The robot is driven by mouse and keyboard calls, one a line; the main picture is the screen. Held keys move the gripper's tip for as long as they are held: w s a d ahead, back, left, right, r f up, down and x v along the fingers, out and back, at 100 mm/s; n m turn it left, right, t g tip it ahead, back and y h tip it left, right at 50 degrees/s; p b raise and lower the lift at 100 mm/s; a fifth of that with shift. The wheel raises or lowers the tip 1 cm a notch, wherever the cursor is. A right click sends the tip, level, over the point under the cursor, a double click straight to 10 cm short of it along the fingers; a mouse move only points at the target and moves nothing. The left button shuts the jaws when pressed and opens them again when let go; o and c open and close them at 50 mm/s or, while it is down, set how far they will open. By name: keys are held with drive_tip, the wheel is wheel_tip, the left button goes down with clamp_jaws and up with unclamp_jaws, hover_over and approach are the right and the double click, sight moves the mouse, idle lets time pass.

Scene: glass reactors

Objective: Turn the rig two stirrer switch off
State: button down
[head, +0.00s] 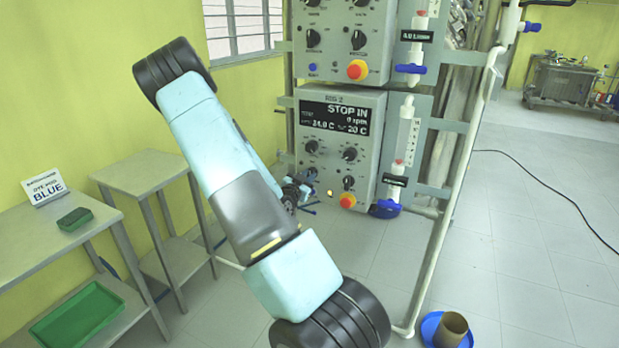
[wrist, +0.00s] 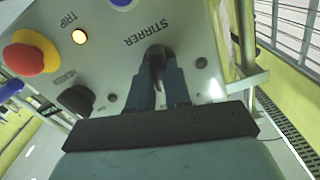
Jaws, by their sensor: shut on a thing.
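The rig 2 control box (head: 376,109) stands mid-frame in the head view. Its display (head: 335,118) shows "STOP IN" and what looks like 0 rpm. In the wrist view the panel appears upside down, with the label STIRRER by a dark switch knob (wrist: 158,52). My gripper (wrist: 157,72) is shut on this stirrer switch, one finger on each side. The fingers hide most of the knob, so I cannot tell which way it points.
Beside the switch are a black knob (wrist: 76,100), a lit trip lamp (wrist: 79,37) and a red-and-yellow stop button (wrist: 24,58). Another control box (head: 338,70) sits above. Steel tables (head: 140,172) stand left; a pipe frame (head: 462,180) rises right.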

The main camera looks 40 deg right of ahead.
drive_tip(key=shift+w+a+r+n, duration=0.1)
drive_tip(key=shift+w+a+n, duration=0.1)
drive_tip(key=shift+n, duration=0.55)
drive_tip(key=shift+w+a+r+n, duration=0.1)
drive_tip(key=shift+w+n, duration=0.1)
drive_tip(key=shift+n, duration=0.55)
drive_tip(key=shift+t, duration=0.3)
drive_tip(key=c, duration=1.3)
unclamp_jaws()
drive_tip(key=shift+w, duration=0.1)
drive_tip(key=shift+c, duration=0.2)
drive_tip(key=shift+o, duration=1.4)
drive_tip(key=shift+f, duration=0.1)
drive_tip(key=shift+s+d, duration=0.1)
drive_tip(key=shift+s, duration=0.15)
drive_tip(key=v, duration=1.3)
drive_tip(key=shift+a, duration=0.45)
